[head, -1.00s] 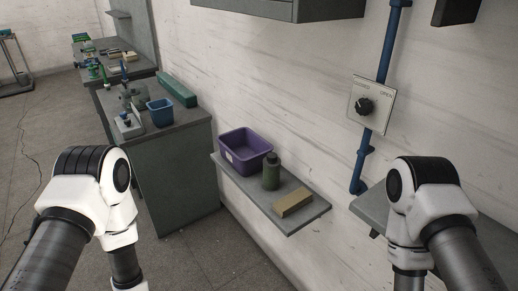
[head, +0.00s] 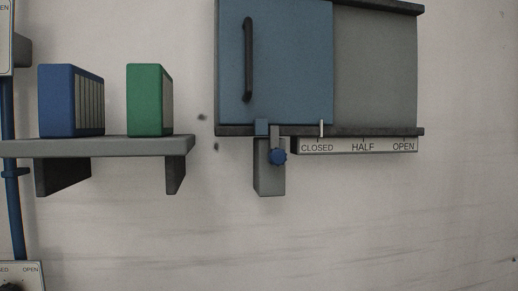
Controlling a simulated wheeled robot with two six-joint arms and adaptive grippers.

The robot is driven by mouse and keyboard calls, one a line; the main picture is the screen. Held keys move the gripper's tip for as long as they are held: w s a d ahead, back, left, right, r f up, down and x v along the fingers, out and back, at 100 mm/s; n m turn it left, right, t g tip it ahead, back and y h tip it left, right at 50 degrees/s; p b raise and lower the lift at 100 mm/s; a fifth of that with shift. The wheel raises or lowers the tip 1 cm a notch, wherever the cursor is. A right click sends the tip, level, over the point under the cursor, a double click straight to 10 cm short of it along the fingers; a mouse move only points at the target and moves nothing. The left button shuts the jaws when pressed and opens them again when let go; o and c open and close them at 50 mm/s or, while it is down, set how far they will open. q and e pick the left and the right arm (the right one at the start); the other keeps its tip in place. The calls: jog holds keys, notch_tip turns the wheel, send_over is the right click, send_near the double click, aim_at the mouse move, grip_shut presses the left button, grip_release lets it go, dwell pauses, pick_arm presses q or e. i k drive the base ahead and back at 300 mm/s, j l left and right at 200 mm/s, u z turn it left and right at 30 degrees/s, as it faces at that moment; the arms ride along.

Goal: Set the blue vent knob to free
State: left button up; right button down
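The blue vent knob (head: 278,156) is a small lobed knob on a grey bracket (head: 268,182) on the wall, below the sliding vent. No "free" mark can be read near it. A white pointer (head: 321,128) stands above CLOSED on the scale plate (head: 360,146). Neither of my grippers is in view.
A black vertical handle (head: 248,58) is on the blue panel. Left of it, a grey wall shelf (head: 100,147) holds a blue binder (head: 70,100) and a green binder (head: 148,98). A blue pipe (head: 12,205) runs down the far left. The wall below the knob is bare.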

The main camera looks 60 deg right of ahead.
aim_at(277, 157)
jog(key=z, duration=2.1)
jog(key=k+j+u, duration=0.1)
jog(key=k, duration=0.2)
jog(key=k+j+u, duration=0.15)
jog(key=k, duration=0.15)
jog(key=i+j, duration=0.2)
jog(key=i, duration=0.3)
